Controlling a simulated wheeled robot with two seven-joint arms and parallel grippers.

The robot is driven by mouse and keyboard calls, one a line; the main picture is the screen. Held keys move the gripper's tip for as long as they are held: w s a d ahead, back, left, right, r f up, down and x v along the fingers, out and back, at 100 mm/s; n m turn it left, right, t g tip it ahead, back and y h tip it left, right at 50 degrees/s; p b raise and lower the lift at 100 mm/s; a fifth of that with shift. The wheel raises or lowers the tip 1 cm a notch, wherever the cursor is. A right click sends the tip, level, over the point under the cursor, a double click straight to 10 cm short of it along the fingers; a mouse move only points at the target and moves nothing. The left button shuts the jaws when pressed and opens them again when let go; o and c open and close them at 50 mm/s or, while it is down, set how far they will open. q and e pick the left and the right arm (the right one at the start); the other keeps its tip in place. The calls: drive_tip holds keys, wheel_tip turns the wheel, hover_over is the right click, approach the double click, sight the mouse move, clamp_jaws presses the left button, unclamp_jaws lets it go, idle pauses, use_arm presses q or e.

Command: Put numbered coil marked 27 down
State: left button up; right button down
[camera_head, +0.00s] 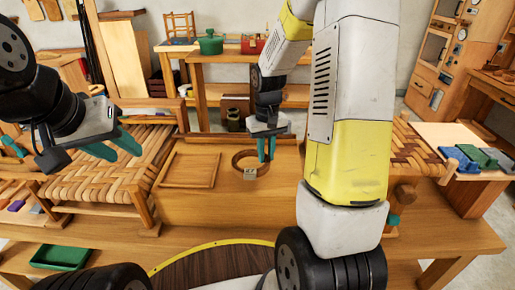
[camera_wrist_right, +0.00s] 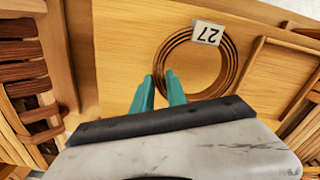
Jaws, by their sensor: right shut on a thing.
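The numbered coil (camera_head: 237,160) is a brown ring with a pale tag (camera_head: 250,174) at its near side. In the right wrist view the coil (camera_wrist_right: 234,62) shows several thin loops, and its tag (camera_wrist_right: 207,32) reads 27, upside down. My right gripper (camera_head: 267,150) points down and is shut on the coil's rim; its teal fingers (camera_wrist_right: 160,86) also show in the wrist view. The coil is level at the wooden panel (camera_head: 200,207); I cannot tell whether it touches. My left gripper (camera_head: 112,146) is open and empty above the woven seat at left.
A thin wooden frame (camera_head: 188,170) lies on the panel left of the coil. A woven seat (camera_head: 100,180) stands at left; another (camera_head: 415,150) is at right, partly behind my right arm. A green tray (camera_head: 60,257) sits at the near left. Jars (camera_head: 234,120) stand behind the panel.

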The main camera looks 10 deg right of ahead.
drive_tip(key=shift+w+d+f, duration=0.1)
drive_tip(key=shift+w+d, duration=0.55)
drive_tip(key=shift+w, duration=0.15)
drive_tip(key=shift+f, duration=1.75)
drive_tip(key=shift+f, duration=0.1)
drive_tip(key=c, duration=1.3)
unclamp_jaws()
